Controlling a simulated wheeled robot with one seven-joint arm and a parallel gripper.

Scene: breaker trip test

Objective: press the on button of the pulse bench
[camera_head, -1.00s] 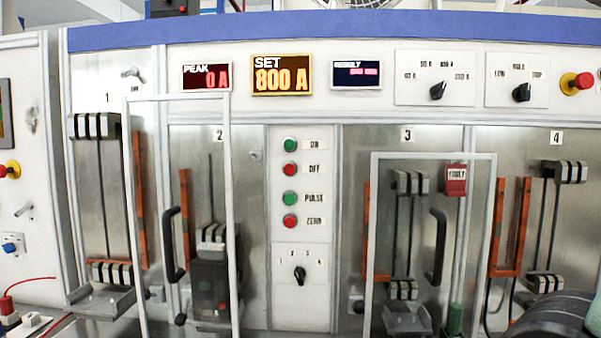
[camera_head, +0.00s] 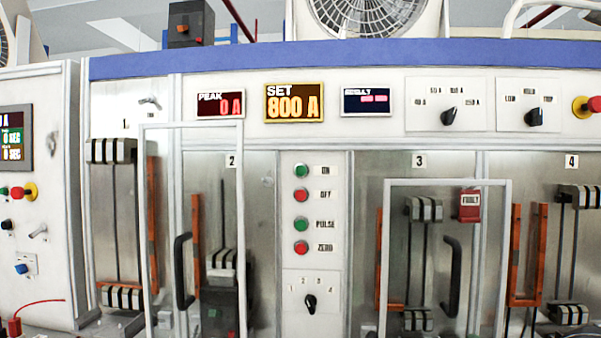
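The pulse bench stands straight ahead, a white and steel cabinet with a blue top band (camera_head: 350,55). Its green ON button (camera_head: 301,170) is the top one in a column on the white middle panel (camera_head: 311,260). Below it are the red OFF button (camera_head: 301,195), the green PULSE button (camera_head: 301,224) and the red ZERO button (camera_head: 301,248). The SET display (camera_head: 294,103) reads 800 A and the PEAK display (camera_head: 220,103) reads 0 A. My gripper is not in view.
Framed doors with black handles (camera_head: 183,270) flank the button panel, at bays 2 and 3. A red FAULT tag (camera_head: 470,206) hangs at bay 3. A rotary selector (camera_head: 310,302) sits below the buttons. Another control cabinet (camera_head: 50,200) stands at the left.

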